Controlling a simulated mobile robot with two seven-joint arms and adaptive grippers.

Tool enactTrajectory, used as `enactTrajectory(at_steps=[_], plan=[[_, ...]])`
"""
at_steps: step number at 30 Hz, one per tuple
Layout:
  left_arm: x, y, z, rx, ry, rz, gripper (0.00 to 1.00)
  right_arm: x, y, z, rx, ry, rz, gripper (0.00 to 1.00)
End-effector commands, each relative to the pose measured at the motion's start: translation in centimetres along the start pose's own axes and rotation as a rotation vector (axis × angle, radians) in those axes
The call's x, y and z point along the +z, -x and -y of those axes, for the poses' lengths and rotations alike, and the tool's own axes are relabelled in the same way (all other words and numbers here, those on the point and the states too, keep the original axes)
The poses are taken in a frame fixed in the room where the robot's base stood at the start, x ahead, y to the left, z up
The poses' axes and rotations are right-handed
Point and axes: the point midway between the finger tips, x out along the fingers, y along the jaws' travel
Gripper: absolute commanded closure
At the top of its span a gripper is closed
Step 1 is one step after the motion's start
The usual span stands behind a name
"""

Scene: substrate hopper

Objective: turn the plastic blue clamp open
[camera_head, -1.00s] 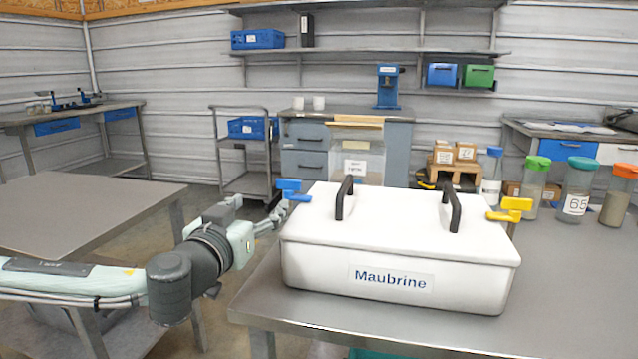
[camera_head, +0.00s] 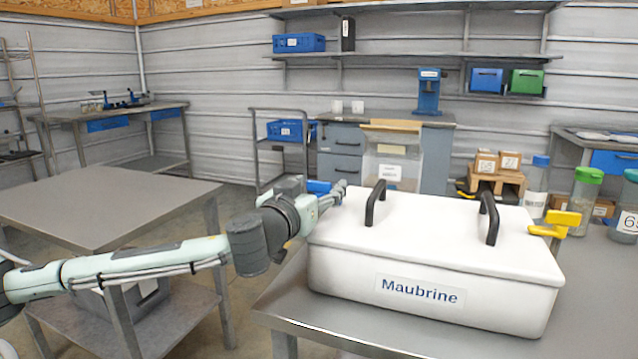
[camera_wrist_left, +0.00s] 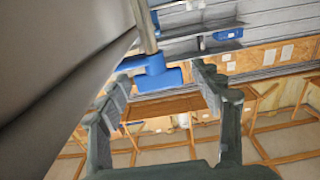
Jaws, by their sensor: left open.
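A white lidded hopper (camera_head: 430,262) marked "Maubrine" stands on the grey table. The blue clamp (camera_head: 318,187) is at its left end, mostly hidden behind my left gripper (camera_head: 335,190) in the head view. In the left wrist view the blue clamp (camera_wrist_left: 155,76) shows beside the hopper's wall. The left gripper (camera_wrist_left: 163,82) is open there, with one finger on each side of the clamp's blue part; I cannot tell whether they touch it. A yellow clamp (camera_head: 556,225) is at the hopper's right end. My right gripper is not in view.
Two black handles (camera_head: 376,203) rise from the hopper lid. Capped jars (camera_head: 583,190) stand on the table at the right. A clear bin (camera_head: 392,165) stands behind the hopper. Another, bare table (camera_head: 100,205) is at the left.

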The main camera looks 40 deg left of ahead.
Motion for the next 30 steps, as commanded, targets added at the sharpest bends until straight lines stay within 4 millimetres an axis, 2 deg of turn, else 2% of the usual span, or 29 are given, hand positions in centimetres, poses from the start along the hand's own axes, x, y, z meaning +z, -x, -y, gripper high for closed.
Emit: enactTrajectory(at_steps=[11, 23, 30], plan=[[0.06, -0.64, -0.08, 0.002, -0.001, 0.0, 0.34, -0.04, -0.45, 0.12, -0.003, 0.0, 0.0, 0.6], [0.05, -0.61, -0.06, 0.001, -0.001, 0.0, 0.84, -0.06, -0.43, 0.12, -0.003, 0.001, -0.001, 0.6], [0.12, -0.61, -0.04, 0.005, -0.001, 0.0, 0.86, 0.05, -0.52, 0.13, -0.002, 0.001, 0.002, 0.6]])
